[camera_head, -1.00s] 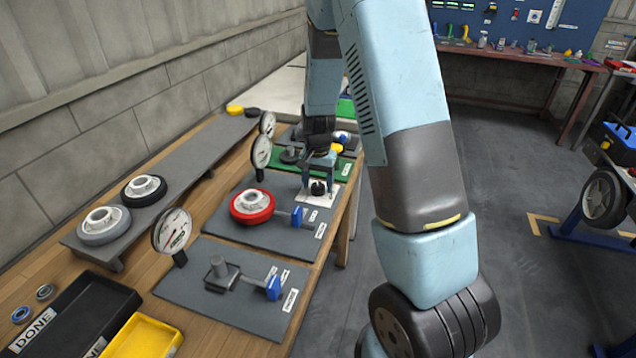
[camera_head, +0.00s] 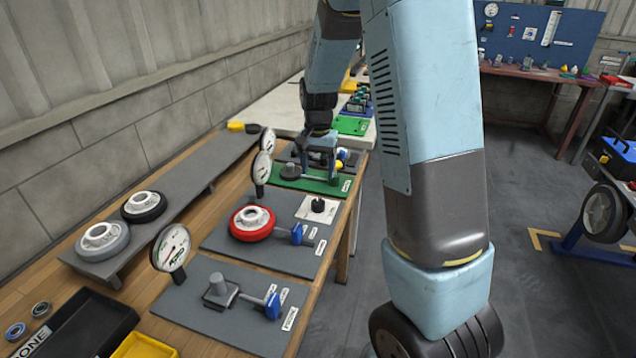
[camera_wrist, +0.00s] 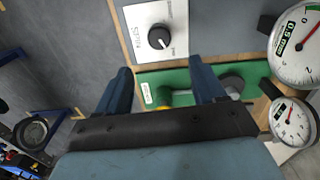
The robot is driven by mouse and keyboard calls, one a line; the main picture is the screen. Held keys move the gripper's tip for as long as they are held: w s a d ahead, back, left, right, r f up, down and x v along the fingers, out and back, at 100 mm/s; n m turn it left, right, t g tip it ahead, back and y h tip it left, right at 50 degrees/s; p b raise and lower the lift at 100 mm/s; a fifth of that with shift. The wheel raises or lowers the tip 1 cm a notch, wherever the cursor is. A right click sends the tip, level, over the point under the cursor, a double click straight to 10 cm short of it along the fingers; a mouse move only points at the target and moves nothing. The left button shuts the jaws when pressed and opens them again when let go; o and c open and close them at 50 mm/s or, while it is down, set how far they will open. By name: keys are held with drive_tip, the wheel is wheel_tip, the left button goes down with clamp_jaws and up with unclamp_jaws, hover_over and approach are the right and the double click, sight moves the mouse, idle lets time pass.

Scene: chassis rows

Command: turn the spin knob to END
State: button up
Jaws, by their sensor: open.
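The spin knob is a small black knob (camera_head: 318,205) on a white panel (camera_head: 306,212), on the near edge side of the grey mat with the red wheel. In the wrist view the knob (camera_wrist: 159,37) stands at the top middle of the white panel, with a white mark pointing to its lower right. The small print around it is too blurred to read surely. My gripper (camera_head: 321,174) is open and empty, past the knob and above the green mat (camera_head: 290,183). In the wrist view its two fingers (camera_wrist: 163,72) are wide apart, with the knob beyond them, untouched.
A red wheel (camera_head: 252,222) and a blue-handled clamp (camera_head: 296,233) share the grey mat. Dial gauges (camera_head: 172,247) stand along the bench. A raised grey shelf (camera_head: 190,180) holds two more wheels. Open floor lies right of the bench.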

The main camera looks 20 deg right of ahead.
drive_tip(key=shift+r, duration=1.35)
